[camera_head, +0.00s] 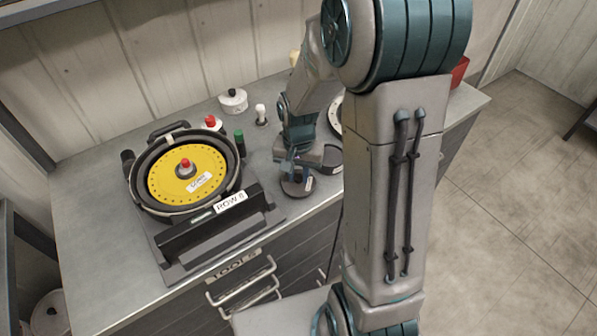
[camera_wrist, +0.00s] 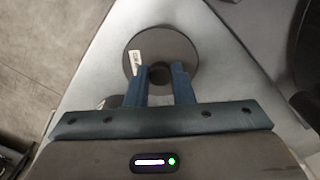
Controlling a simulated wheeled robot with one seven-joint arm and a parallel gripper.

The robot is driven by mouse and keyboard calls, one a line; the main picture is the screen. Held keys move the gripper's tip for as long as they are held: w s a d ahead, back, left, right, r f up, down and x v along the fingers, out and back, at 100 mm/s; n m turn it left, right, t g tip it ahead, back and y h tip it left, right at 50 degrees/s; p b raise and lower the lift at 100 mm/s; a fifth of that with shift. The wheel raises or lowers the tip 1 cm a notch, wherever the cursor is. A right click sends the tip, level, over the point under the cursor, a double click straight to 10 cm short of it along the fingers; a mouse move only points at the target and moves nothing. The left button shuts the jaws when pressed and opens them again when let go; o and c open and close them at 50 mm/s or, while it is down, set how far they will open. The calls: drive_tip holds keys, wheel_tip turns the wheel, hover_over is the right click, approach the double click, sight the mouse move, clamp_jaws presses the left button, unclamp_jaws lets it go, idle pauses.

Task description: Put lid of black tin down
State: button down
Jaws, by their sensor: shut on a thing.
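The lid of the black tin (camera_wrist: 183,45) is a dark round disc with a small white label and a central knob. In the wrist view, my gripper (camera_wrist: 160,72) has both fingers closed on the knob. In the head view, my gripper (camera_head: 297,176) points down over the lid (camera_head: 295,188), near the front edge of the counter. I cannot tell whether the lid touches the counter. A dark round thing (camera_head: 331,160), possibly the black tin, is just right of my gripper, partly hidden by my arm.
The seed meter (camera_head: 150,205) with a yellow disc stands at left on the grey counter (camera_head: 85,275). A white lidded tin (camera_head: 233,101), a small white-topped item (camera_head: 261,115) and a green cylinder (camera_head: 240,143) stand between. A red container (camera_head: 460,72) is at back right.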

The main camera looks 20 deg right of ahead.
sight(299, 177)
drive_tip(key=shift+f, duration=0.2)
drive_tip(key=c, duration=1.3)
unclamp_jaws()
drive_tip(key=shift+o, duration=0.2)
drive_tip(key=shift+r, duration=0.15)
drive_tip(key=shift+w+r, duration=0.1)
drive_tip(key=shift+r, duration=0.5)
wheel_tip(299, 177, up, 11)
drive_tip(key=s+r+n+t, duration=0.3)
drive_tip(key=s+n, duration=0.2)
drive_tip(key=s, duration=0.9)
drive_tip(key=shift+s+r+n, duration=0.3)
drive_tip(key=shift+r, duration=0.05)
